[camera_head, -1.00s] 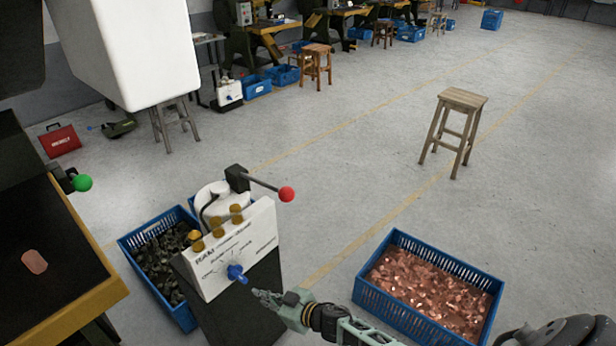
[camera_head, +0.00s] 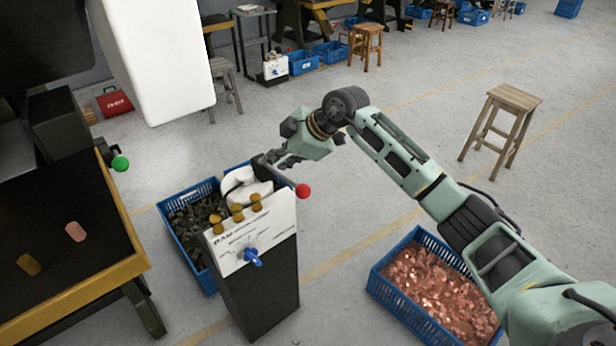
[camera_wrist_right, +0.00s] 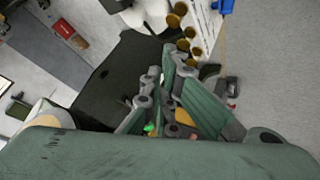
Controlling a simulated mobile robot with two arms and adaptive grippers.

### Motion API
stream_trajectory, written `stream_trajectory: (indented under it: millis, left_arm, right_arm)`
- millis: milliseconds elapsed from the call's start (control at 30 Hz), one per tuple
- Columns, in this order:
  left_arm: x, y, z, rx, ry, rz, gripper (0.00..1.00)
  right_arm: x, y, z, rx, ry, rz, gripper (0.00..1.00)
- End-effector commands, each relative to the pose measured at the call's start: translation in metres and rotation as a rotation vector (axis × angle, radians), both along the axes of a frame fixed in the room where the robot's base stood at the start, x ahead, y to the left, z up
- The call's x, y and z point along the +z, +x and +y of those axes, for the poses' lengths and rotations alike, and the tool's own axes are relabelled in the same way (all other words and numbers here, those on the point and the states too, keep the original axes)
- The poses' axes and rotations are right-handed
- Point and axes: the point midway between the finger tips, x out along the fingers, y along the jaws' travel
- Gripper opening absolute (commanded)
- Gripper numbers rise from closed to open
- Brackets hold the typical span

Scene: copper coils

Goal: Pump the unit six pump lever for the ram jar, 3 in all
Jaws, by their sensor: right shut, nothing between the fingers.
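The unit has a white panel (camera_head: 255,232) lettered RAM, with brass fittings (camera_head: 238,212) on top and a blue knob (camera_head: 252,257). The white ram jar (camera_head: 240,184) stands behind the panel. The pump lever shows by its red ball (camera_head: 303,190), sticking out to the right; its pivot block is largely hidden by my gripper. My right gripper (camera_head: 268,158) is shut and empty, above and behind the panel beside the lever's pivot end; I cannot tell whether it touches. In the wrist view its fingers (camera_wrist_right: 165,105) are near the brass fittings (camera_wrist_right: 180,18). My left gripper is not in view.
A blue crate of dark scrap (camera_head: 190,225) stands left of the unit and a blue crate of copper pieces (camera_head: 430,310) to its right. A yellow-edged bench (camera_head: 75,310) with a green-ball lever (camera_head: 120,163) is at left. A wooden stool (camera_head: 515,97) stands on open floor.

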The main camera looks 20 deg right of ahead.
Motion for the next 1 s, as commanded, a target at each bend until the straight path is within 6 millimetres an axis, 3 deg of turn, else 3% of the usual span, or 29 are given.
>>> stream_trajectory:
  millis: [33,100,300,733,1000]
  left_arm:
    - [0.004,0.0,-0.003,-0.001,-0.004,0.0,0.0]
    - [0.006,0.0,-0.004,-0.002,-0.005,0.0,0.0]
    - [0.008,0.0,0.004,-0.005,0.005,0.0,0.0]
    - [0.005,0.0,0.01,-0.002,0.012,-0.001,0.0]
    - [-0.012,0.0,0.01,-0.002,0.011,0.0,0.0]
  right_arm:
    - [0.015,0.003,-0.009,-0.03,-0.037,-0.006,0.0]
    - [0.026,0.006,-0.019,-0.069,-0.074,-0.009,0.0]
    - [0.038,0.008,-0.032,-0.121,-0.117,-0.012,0.0]
    - [0.035,0.008,-0.032,-0.122,-0.116,-0.011,0.0]
    - [0.011,0.005,-0.033,-0.122,-0.116,-0.012,0.0]
